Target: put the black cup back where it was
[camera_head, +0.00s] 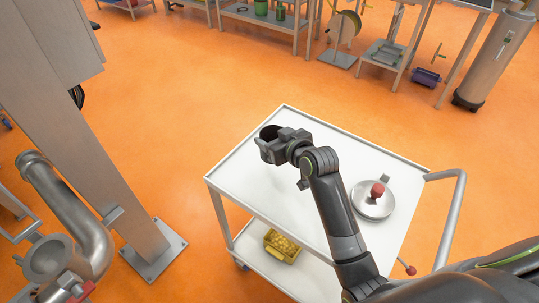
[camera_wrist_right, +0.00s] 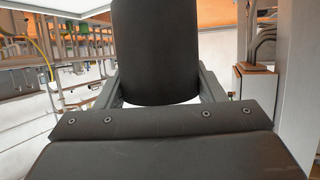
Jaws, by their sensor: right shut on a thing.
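The black cup (camera_wrist_right: 155,45) is between the two fingers of my right gripper (camera_wrist_right: 157,88) in the right wrist view, and both fingers touch its sides. In the head view my right gripper (camera_head: 272,148) is over the far left part of the white cart top (camera_head: 240,166). The dark rim of the cup (camera_head: 268,131) shows just beyond the gripper; the rest is mostly hidden by it. I cannot tell exactly how high the cup is above the cart top. My left gripper is not in view.
A round metal lid with a red knob (camera_head: 376,191) lies on the cart's right part. A yellow bin (camera_head: 281,247) stands on the lower shelf. A metal handle (camera_head: 449,220) rises at the right end. The cart top left of my arm is clear.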

